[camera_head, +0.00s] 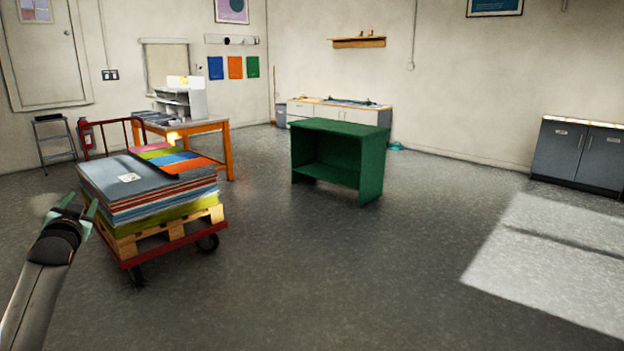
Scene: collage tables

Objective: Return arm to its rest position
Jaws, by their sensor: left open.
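My left gripper (78,207) is at the left of the head view, at the end of my grey and black arm coming up from the lower left. Its greenish fingers are apart and nothing shows between them. It appears in front of the near left corner of a red cart (175,245). I cannot tell how far it is from the stacked sheets (150,185) on that cart. My right gripper is not in the view.
The cart carries a wooden pallet (150,238) under the sheets. A green table (340,158) stands in the middle of the room. An orange desk (228,150) is behind the cart. Dark cabinets (578,155) stand at the right wall. The floor in front and right is clear.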

